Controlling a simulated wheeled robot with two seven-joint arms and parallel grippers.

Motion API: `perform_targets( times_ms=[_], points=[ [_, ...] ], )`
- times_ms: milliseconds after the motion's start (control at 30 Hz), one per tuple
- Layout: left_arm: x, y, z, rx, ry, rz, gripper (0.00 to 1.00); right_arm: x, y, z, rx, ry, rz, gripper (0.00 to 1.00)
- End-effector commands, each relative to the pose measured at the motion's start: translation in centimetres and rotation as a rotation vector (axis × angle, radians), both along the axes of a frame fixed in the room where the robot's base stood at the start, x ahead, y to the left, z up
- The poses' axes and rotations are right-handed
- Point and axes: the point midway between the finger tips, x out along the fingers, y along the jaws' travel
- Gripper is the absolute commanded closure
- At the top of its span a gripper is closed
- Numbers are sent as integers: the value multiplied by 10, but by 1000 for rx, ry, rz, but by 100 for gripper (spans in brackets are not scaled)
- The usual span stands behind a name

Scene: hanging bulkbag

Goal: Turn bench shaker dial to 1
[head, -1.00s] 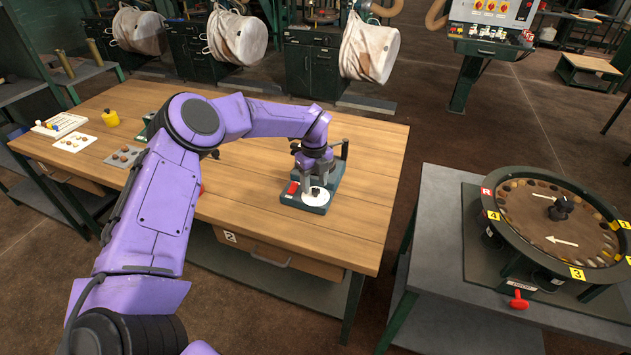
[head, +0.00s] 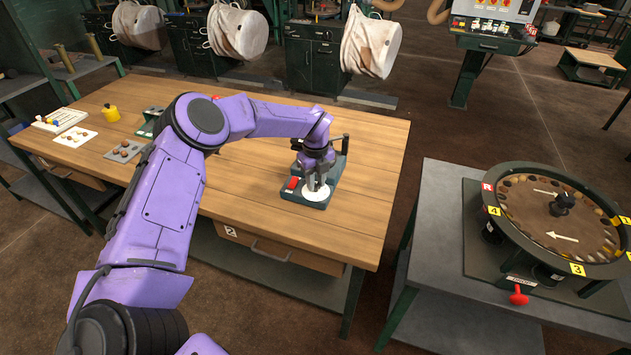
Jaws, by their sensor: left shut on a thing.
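The bench shaker (head: 317,203) is a dark green unit with a red switch (head: 292,184) and a round white dial face (head: 322,194), near the right end of the wooden bench. My left gripper (head: 317,188) points down over the dial face, its fingers together on the dial knob. The knob is mostly hidden by the fingers, and the dial's markings are too small to read. My right gripper is out of view.
The wooden bench (head: 370,140) is clear around the shaker. A grey table (head: 440,215) with a round numbered carousel (head: 520,215) stands at the right, across a gap.

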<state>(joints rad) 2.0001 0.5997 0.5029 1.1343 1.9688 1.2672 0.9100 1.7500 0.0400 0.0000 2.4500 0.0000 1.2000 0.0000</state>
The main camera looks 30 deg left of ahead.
Motion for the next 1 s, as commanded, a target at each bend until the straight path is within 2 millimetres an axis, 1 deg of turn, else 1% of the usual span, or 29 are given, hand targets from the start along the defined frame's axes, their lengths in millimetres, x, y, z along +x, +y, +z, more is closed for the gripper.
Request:
perform_targets(
  times_ms=[33, 167, 400, 700, 1000],
  points=[
    [0, 0, -3, -1, 0, -21, 100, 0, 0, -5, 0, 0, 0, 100],
    [0, 0, -4, 0, -1, -106, 100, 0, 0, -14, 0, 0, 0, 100],
    [0, 0, -3, 0, -1, -315, 100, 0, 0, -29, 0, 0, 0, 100],
    [0, 0, -2, -1, 0, -569, 100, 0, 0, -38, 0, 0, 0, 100],
    [0, 0, -1, 0, 1, -743, 100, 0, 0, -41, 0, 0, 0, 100]
  ],
)
